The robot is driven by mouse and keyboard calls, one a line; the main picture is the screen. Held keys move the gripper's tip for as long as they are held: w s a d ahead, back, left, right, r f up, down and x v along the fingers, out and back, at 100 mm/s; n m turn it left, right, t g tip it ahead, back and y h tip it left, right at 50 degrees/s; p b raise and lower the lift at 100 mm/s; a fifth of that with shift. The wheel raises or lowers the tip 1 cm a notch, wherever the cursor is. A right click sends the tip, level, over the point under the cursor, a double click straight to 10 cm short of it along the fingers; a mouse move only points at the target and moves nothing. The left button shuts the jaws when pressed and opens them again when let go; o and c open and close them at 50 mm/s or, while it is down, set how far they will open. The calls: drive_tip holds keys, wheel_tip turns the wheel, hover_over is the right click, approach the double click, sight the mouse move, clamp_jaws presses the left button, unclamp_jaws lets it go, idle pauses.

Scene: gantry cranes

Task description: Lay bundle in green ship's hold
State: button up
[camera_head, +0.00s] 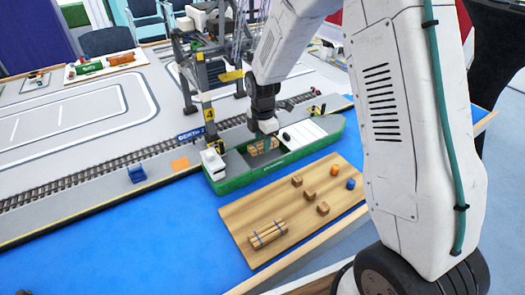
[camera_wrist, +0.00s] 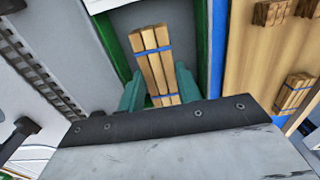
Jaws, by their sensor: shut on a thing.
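The green ship (camera_head: 240,182) lies on the blue water, with white deck parts at both ends and an open grey hold between. My gripper (camera_head: 264,142) is over the hold, pointing down. In the wrist view its teal fingers (camera_wrist: 159,88) are shut on a bundle (camera_wrist: 152,52) of wooden beams with blue bands. The bundle runs lengthwise between the green hull walls, over the grey hold floor (camera_wrist: 130,17). In the head view the held bundle (camera_head: 256,149) shows low within the hold, partly hidden by the gripper. Whether it touches the floor I cannot tell.
A wooden board (camera_head: 238,222) beside the ship carries a second bundle (camera_head: 268,234), several brown blocks and an orange and a blue piece. A gantry crane (camera_head: 200,80) stands behind the ship on the quay, near rails. A blue block (camera_head: 137,173) sits on the quay edge.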

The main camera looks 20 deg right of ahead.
sight(263, 159)
drive_tip(key=shift+f, duration=2.15)
drive_tip(key=shift+f, duration=0.2)
drive_tip(key=o, duration=1)
drive_tip(key=shift+o, duration=0.2)
drive_tip(key=shift+r, duration=0.15)
